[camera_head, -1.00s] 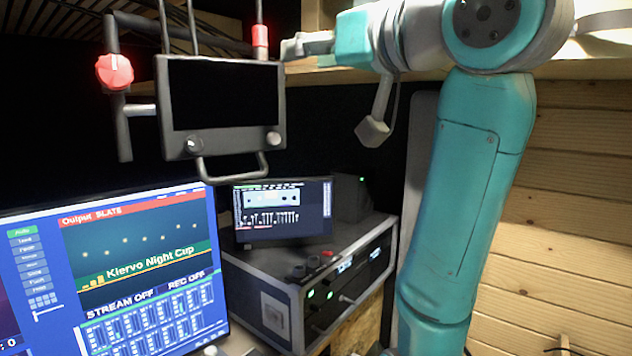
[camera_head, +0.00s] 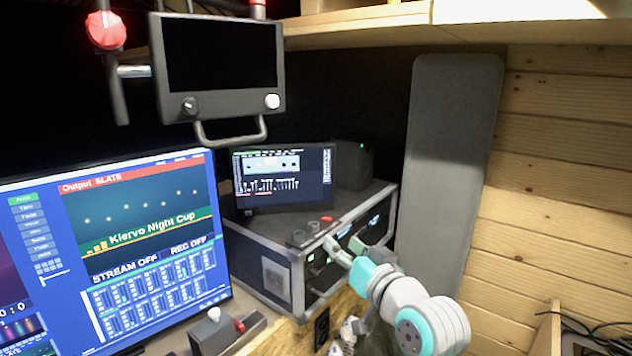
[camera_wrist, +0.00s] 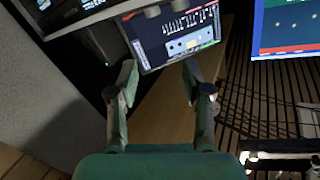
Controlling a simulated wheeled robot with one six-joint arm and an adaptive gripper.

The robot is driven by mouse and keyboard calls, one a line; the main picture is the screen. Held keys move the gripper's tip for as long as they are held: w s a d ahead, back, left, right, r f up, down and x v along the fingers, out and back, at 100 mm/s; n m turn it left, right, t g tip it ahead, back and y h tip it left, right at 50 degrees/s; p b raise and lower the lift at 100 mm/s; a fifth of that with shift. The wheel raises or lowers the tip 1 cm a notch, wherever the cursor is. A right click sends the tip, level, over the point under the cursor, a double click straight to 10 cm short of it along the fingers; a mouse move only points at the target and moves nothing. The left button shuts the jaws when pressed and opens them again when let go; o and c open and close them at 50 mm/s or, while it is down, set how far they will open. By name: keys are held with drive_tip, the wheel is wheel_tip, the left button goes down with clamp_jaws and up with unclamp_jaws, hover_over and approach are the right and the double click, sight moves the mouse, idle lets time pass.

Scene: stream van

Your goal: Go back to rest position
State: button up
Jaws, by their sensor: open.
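My gripper (camera_wrist: 157,95) is open and empty in the wrist view, its two fingers spread apart. In the head view my gripper (camera_head: 350,247) is at the lower right, in front of the rack case's front face. My teal and grey arm is folded low there. I cannot tell from the head view whether a finger touches the case.
The rack case (camera_head: 271,244) carries a small audio screen (camera_head: 283,178) and knobs. A large monitor (camera_head: 140,270) stands at left, and a black screen with a handle (camera_head: 220,55) hangs above it. A grey panel (camera_head: 447,170) leans at the wooden wall (camera_head: 560,190).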

drive_tip(key=s+d+f+m+h, duration=0.1)
drive_tip(key=s+d+f+h, duration=0.15)
drive_tip(key=s+f, duration=0.5)
drive_tip(key=s+d+f+m+h, duration=0.1)
drive_tip(key=s+d+f, duration=0.3)
drive_tip(key=f, duration=0.7)
drive_tip(key=s+d+f+m+h, duration=0.1)
drive_tip(key=s+d+f, duration=0.1)
drive_tip(key=s+f, duration=0.7)
drive_tip(key=s+d+f+h, duration=0.1)
drive_tip(key=s+d+f, duration=0.15)
drive_tip(key=s, duration=0.65)
drive_tip(key=s+d+f+h, duration=0.1)
drive_tip(key=s+f, duration=0.3)
drive_tip(key=s, duration=0.4)
drive_tip(key=s+r+n+g, duration=0.1)
drive_tip(key=s+r, duration=0.2)
drive_tip(key=s, duration=1.2)
drive_tip(key=shift+d+r+h, duration=0.2)
drive_tip(key=shift+d+h, duration=0.15)
drive_tip(key=shift+d, duration=0.1)
